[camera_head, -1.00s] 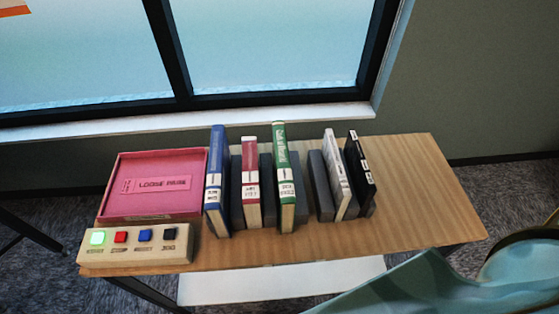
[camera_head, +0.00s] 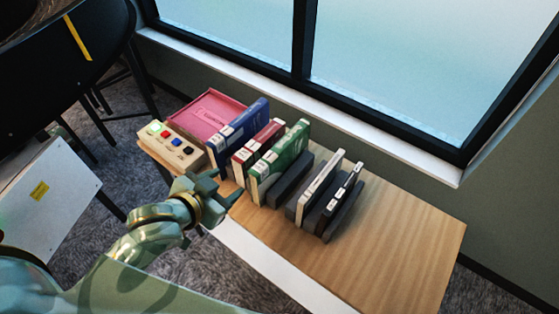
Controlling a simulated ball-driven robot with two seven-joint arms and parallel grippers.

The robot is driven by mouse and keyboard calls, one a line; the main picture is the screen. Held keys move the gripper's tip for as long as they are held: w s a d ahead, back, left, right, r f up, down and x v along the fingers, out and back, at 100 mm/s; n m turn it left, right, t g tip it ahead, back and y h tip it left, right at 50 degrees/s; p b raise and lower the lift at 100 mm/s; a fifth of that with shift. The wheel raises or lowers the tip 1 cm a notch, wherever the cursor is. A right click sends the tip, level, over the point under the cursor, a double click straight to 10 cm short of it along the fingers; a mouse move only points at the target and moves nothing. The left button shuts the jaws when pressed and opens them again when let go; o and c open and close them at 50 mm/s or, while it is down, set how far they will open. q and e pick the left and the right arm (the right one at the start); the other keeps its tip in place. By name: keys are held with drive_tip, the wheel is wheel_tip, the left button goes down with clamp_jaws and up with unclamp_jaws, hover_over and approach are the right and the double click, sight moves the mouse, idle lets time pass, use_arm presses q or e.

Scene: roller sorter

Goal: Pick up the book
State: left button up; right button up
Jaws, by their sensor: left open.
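Several books stand upright in a row on a wooden table (camera_head: 405,235). From left to right they are a blue book (camera_head: 238,132), a red book (camera_head: 258,142), a green book (camera_head: 281,160), a white book (camera_head: 320,186) and a black book (camera_head: 341,197). The task does not say which book is meant. My left gripper (camera_head: 222,190) is open and empty at the table's front edge, in front of the blue and red books. It appears apart from them. My right gripper is not in view.
Dark grey dividers (camera_head: 291,180) stand between the books. A pink tray (camera_head: 208,112) and a beige button box (camera_head: 172,146) sit at the table's left end. The table's right part is clear. A window sill (camera_head: 380,142) runs behind.

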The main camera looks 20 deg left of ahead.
use_arm(q)
wheel_tip(320, 180, up, 2)
drive_tip(key=w+d+n+t+h, duration=0.1)
drive_tip(key=w+d+h, duration=0.1)
drive_tip(key=w+h, duration=0.1)
drive_tip(key=b, duration=0.2)
approach(278, 148)
drive_tip(key=x, duration=0.3)
drive_tip(key=shift+w+d+f, duration=0.1)
drive_tip(key=shift+w, duration=0.15)
drive_tip(key=b+x, duration=0.1)
drive_tip(key=x, duration=0.4)
drive_tip(key=shift+w+d+f, duration=0.1)
drive_tip(key=shift+w+f, duration=0.05)
drive_tip(key=shift+w, duration=0.15)
drive_tip(key=shift+s, duration=0.1)
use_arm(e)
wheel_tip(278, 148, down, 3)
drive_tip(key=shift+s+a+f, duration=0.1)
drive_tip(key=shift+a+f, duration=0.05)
use_arm(q)
drive_tip(key=c, duration=0.3)
clamp_jaws()
